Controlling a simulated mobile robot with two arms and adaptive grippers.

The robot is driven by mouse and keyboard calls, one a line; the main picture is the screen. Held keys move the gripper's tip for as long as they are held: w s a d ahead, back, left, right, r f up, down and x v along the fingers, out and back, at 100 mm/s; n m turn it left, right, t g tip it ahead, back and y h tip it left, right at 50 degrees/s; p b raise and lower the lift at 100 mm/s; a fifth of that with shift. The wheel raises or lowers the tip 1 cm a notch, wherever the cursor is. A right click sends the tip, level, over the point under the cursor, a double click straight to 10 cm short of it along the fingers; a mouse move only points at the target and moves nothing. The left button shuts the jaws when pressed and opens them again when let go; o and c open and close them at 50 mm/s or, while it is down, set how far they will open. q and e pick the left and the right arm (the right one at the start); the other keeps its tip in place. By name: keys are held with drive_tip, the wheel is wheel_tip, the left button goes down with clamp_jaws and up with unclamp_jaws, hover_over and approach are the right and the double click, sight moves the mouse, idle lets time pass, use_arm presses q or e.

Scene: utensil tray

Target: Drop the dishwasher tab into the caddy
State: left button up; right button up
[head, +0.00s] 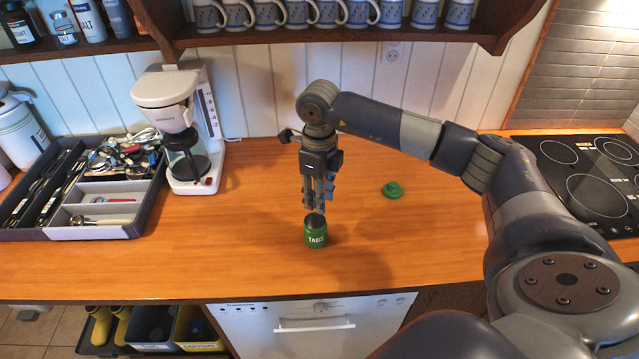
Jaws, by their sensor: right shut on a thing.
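A small open green jar (317,239) labelled "TABS" stands upright on the wooden counter; it is the container that best fits the caddy. My right gripper (318,205) points straight down at the jar's dark mouth. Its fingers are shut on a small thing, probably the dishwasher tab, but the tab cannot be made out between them. I cannot tell whether the fingertips are just above the rim or slightly inside. A green lid (392,190) lies on the counter to the right of the jar. My left gripper is out of view.
A utensil tray (139,216) with cutlery is at the left, beside a white coffee maker (168,88). A black cooktop (590,175) is at the right. A shelf with mugs (330,34) hangs above. The counter around the jar is clear.

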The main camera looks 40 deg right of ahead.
use_arm(q)
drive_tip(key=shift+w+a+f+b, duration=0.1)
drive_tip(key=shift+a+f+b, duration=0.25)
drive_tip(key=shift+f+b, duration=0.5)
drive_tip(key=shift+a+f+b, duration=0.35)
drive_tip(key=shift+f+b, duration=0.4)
drive_tip(key=shift+b, duration=0.1)
use_arm(e)
drive_tip(key=shift+d+f, duration=0.1)
drive_tip(key=shift+f, duration=2.75)
use_arm(q)
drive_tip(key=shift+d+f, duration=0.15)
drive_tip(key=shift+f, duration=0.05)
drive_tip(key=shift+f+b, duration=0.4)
drive_tip(key=shift+b, duration=0.25)
use_arm(e)
drive_tip(key=shift+f, duration=0.2)
drive_tip(key=o, duration=0.8)
drive_tip(key=shift+o, duration=0.2)
